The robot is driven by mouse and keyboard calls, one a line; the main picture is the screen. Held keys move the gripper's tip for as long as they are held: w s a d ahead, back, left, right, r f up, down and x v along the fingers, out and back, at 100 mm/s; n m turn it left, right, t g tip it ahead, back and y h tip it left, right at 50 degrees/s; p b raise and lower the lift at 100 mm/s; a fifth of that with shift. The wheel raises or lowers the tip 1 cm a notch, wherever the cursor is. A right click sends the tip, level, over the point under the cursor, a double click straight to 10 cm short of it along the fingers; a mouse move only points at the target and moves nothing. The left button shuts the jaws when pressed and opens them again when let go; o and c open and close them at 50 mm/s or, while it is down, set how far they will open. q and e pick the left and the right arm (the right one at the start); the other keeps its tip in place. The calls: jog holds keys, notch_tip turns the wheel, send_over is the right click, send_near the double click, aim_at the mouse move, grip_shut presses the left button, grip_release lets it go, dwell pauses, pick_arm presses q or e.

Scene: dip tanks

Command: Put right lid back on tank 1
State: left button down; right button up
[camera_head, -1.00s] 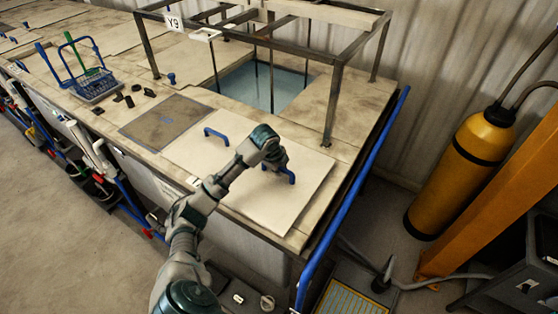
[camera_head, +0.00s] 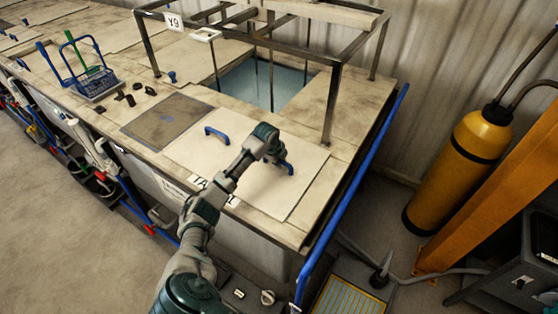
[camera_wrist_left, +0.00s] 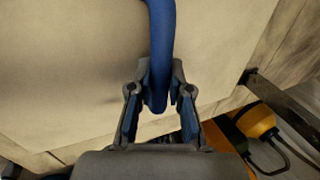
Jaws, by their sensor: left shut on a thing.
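The right lid (camera_head: 255,186) is a pale flat plate with two blue handles, at the near right end of the tank line in the head view. It looks flat and level with the deck; I cannot tell if it is fully seated. My left gripper (camera_head: 275,160) is shut on its right blue handle (camera_head: 287,168). In the wrist view the fingers (camera_wrist_left: 160,100) close on both sides of the blue handle (camera_wrist_left: 160,45), above the lid surface (camera_wrist_left: 70,70). The left blue handle (camera_head: 216,134) is free. My right gripper is not in view.
A dark metal frame (camera_head: 333,105) marked Y9 stands over an open tank of bluish liquid (camera_head: 262,82) behind the lid. A grey-brown plate (camera_head: 165,122) lies to the left. A blue rail (camera_head: 365,170) runs along the right edge. A yellow cylinder (camera_head: 455,170) stands beyond.

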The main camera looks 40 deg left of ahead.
pick_arm(q)
jog(key=c, duration=1.1)
grip_release()
jog(key=shift+s, duration=0.1)
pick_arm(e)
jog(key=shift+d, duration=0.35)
pick_arm(q)
jog(key=shift+a, duration=0.1)
jog(key=shift+a+r, duration=0.1)
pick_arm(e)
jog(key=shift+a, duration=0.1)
pick_arm(q)
jog(key=shift+s+r, duration=0.1)
jog(key=shift+r, duration=0.15)
jog(key=b+v, duration=0.2)
jog(key=v, duration=0.9)
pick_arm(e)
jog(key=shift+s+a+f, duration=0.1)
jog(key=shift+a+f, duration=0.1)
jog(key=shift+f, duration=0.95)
pick_arm(q)
jog(key=shift+s+r, duration=0.1)
